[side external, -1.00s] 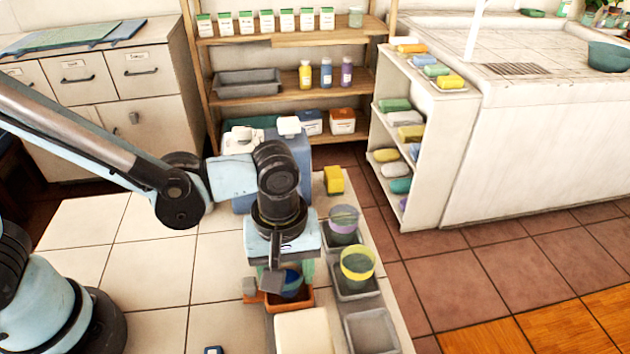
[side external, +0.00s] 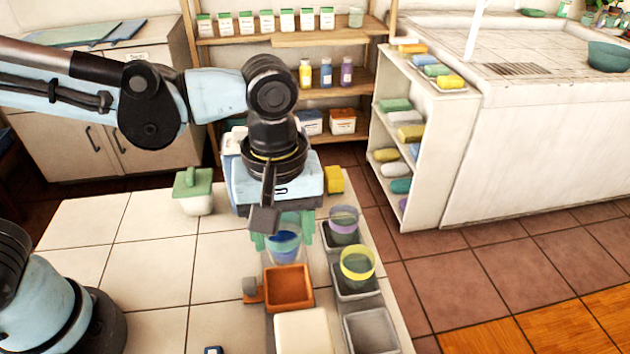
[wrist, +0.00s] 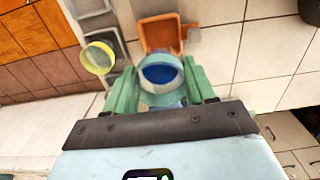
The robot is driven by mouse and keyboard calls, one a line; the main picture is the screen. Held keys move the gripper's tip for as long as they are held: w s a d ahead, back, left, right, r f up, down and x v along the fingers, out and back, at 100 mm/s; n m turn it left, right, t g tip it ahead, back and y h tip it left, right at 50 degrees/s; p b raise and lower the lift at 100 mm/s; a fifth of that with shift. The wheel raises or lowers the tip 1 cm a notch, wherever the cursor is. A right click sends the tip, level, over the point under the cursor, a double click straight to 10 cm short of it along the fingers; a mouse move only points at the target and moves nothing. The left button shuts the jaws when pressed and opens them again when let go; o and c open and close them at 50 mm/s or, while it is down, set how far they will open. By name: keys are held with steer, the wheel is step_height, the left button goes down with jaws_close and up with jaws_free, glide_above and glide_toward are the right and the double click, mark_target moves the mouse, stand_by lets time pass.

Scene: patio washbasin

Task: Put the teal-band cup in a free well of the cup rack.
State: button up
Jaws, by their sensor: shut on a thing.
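My gripper (side external: 285,238) is shut on a cup (side external: 285,248) that looks blue with a pale teal rim. It holds the cup upright above the orange tray (side external: 288,286), apart from it. In the wrist view the cup (wrist: 160,76) sits between the green fingers. The cup rack's grey wells run in a row to the right. The far well holds a purple-band cup (side external: 343,222) and the middle well holds a yellow-band cup (side external: 357,264). The near well (side external: 371,332) is empty. The yellow-band cup also shows in the wrist view (wrist: 97,57).
A cream block (side external: 303,333) lies in front of the orange tray, beside the empty well. A yellow block (side external: 334,180) stands behind the rack. A green-lidded jar (side external: 194,192) stands at the back left. The tiled tabletop at left is mostly clear.

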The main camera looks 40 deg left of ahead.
steer(key=w+d, duration=0.1)
steer(key=d, duration=1.3)
steer(key=shift+d+f, duration=0.2)
steer(key=shift+f, duration=4.65)
steer(key=shift+f, duration=0.15)
steer(key=o, duration=1)
steer(key=shift+o, duration=0.2)
